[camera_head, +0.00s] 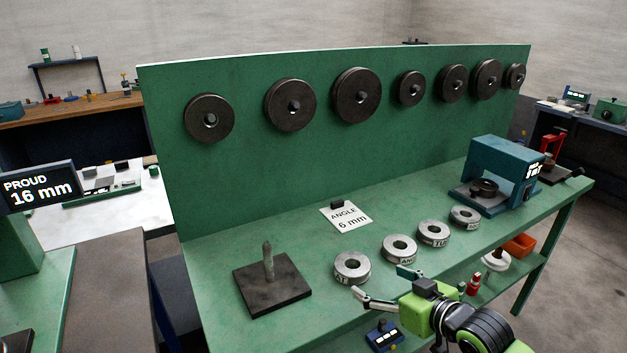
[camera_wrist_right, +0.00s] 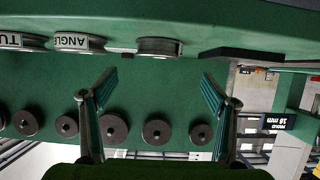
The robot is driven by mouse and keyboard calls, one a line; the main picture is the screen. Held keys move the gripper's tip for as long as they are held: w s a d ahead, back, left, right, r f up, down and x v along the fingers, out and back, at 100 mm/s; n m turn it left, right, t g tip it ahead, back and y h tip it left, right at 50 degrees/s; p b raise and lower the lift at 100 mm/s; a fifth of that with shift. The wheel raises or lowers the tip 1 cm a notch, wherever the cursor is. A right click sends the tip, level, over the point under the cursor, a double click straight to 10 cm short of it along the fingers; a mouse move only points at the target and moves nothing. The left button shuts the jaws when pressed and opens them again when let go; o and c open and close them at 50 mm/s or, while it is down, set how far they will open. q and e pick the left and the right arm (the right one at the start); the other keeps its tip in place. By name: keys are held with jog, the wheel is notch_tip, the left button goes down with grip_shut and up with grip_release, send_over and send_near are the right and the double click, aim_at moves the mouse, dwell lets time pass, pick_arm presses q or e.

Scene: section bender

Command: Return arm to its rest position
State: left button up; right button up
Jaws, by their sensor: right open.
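My right gripper (camera_head: 386,287) is open and empty, at the front edge of the green bench (camera_head: 215,262), near the labelled steel rings. Its two spread fingers also show in the right wrist view (camera_wrist_right: 158,92), with nothing between them. The nearest ring (camera_head: 341,278) lies just behind and left of the fingers in the head view; I cannot tell the exact gap. The green arm body enters from the lower right. My left gripper is in neither view.
More steel rings (camera_head: 399,237) lie in a row toward a blue machine (camera_head: 497,167). A dark plate with an upright post (camera_head: 269,283) and an "ANGLE 6 mm" card (camera_head: 346,217) stand left. Dark discs (camera_head: 356,95) hang on the back panel.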

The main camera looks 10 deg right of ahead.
jog(key=shift+g+h, duration=0.4)
jog(key=shift+g, duration=0.5)
jog(key=s+f, duration=0.1)
jog(key=f, duration=0.1)
jog(key=s+a+f, duration=0.1)
jog(key=s+f, duration=0.1)
jog(key=s+a+f, duration=0.1)
jog(key=s, duration=0.1)
jog(key=shift+s+a+f, duration=0.1)
jog(key=shift+a+f, duration=0.15)
jog(key=shift+f, duration=0.15)
jog(key=s+f+m+g+h, duration=0.15)
jog(key=s+f+g, duration=0.3)
jog(key=s, duration=0.75)
jog(key=s+f+m+g+h, duration=0.1)
jog(key=s+f+g+h, duration=0.15)
jog(key=s+f, duration=0.7)
jog(key=s+f+g, duration=0.1)
jog(key=s+f, duration=0.2)
jog(key=f, duration=0.8)
jog(key=s+f+g, duration=0.1)
jog(key=s+f, duration=0.2)
jog(key=f, duration=0.9)
jog(key=s+d+f, duration=0.2)
jog(key=s+f, duration=1.3)
jog(key=s, duration=0.1)
jog(key=shift+s+d+f+n+g, duration=0.25)
jog(key=shift+s+f+n+g, duration=0.05)
jog(key=shift+s+n+g, duration=0.15)
